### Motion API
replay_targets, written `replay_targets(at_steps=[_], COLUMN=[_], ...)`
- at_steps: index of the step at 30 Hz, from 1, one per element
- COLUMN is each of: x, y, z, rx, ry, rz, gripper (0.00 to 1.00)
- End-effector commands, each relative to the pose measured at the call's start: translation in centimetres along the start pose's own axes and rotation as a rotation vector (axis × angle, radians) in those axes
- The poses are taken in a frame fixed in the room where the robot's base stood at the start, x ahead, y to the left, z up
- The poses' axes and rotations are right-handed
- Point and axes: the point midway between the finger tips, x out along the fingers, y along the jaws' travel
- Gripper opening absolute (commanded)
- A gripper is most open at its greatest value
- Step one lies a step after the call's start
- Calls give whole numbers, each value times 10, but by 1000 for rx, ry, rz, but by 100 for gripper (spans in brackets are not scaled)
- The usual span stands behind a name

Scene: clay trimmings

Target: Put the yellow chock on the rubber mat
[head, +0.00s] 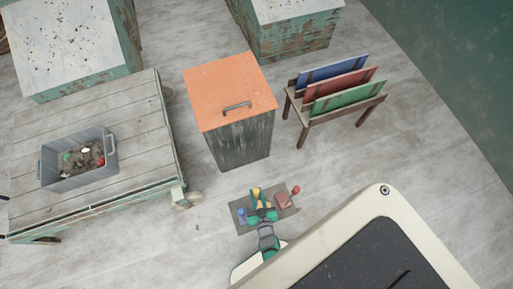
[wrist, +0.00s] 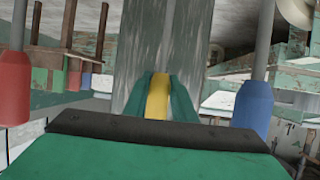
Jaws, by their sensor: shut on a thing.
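The yellow chock (head: 257,192) is held between the two green fingers of my gripper (head: 263,213). In the wrist view the yellow chock (wrist: 158,97) shows as a narrow strip between the fingers (wrist: 159,92). The dark rubber mat (head: 287,211) lies on the floor around and beneath my gripper in the head view. My gripper hides the middle of the mat. I cannot tell how high the chock is above it, or whether it touches.
A blue-ended item (head: 241,215) is at the mat's left and a red one (head: 285,199) at its right; both flank my gripper in the wrist view. An orange-topped bin (head: 228,92) stands behind. A cart (head: 35,122) with a grey crate (head: 72,183) is left, a panel rack (head: 335,108) right.

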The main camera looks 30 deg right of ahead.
Motion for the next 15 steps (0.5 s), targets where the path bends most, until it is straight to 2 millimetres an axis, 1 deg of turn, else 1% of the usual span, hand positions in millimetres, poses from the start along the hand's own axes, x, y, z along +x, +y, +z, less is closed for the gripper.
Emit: replay_targets(at_steps=[1, 2, 3, 4, 15], x=[1, 1, 0, 1, -1], y=[0, 0, 0, 0, 0], z=[0, 1, 1, 1, -1], rx=[0, 0, 0, 0, 0], ry=[2, -1, -1, 0, 1], rz=[0, 0, 0, 0, 0], gripper=[0, 29, 38, 43, 43])
